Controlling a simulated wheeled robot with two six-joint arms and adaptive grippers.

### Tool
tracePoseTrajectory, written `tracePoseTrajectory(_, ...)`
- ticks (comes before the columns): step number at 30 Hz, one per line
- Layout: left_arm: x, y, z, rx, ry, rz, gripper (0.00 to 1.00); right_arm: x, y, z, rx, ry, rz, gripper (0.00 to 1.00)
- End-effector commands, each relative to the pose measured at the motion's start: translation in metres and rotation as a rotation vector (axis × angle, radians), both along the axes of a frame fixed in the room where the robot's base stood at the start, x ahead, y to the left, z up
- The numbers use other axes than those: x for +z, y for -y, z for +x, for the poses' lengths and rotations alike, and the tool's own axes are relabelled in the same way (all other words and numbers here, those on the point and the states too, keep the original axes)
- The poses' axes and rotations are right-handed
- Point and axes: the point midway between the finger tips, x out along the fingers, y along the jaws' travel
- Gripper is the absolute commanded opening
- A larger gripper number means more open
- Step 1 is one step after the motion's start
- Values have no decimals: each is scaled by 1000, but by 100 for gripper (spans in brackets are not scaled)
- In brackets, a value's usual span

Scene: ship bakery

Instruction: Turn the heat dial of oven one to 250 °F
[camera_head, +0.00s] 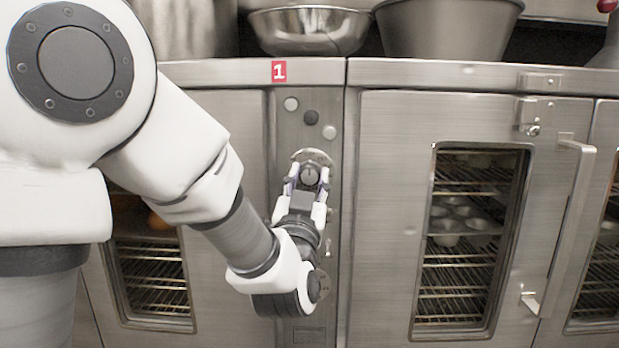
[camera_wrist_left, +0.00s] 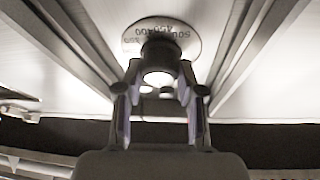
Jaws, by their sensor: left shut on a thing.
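Oven one (camera_head: 225,110) carries a red label with a white 1 (camera_head: 279,71) on its top edge. Its heat dial (camera_head: 309,175) is a dark knob on a round, marked plate on the narrow control panel. My left gripper (camera_head: 308,184) reaches up to the dial from below, and its fingers are shut on the knob. In the left wrist view, the dial plate (camera_wrist_left: 183,28) shows printed numbers upside down, partly hidden by the knob (camera_wrist_left: 160,50). The left gripper (camera_wrist_left: 158,92) has a finger on each side there. I cannot read the setting. My right gripper is not in view.
Three round buttons or lamps (camera_head: 311,117) sit above the dial. A second oven (camera_head: 390,200) with a windowed door and a protruding handle (camera_head: 570,225) stands to the right. Metal bowls (camera_head: 310,30) and a large pot (camera_head: 445,30) stand on top.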

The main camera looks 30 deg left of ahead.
Motion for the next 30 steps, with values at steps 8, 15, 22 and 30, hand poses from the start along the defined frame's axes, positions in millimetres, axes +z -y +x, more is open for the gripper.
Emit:
tracePoseTrajectory(8, 0, -1, 1, 1, -3, 1, 4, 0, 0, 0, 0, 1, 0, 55)
tracePoseTrajectory(15, 0, -1, 0, 2, -29, 43, 4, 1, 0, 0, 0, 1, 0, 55)
tracePoseTrajectory(22, 2, -2, 0, 1, -99, 157, 4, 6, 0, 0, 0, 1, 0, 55)
tracePoseTrajectory(30, 5, -3, -1, 3, -226, 362, 4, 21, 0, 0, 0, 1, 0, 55)
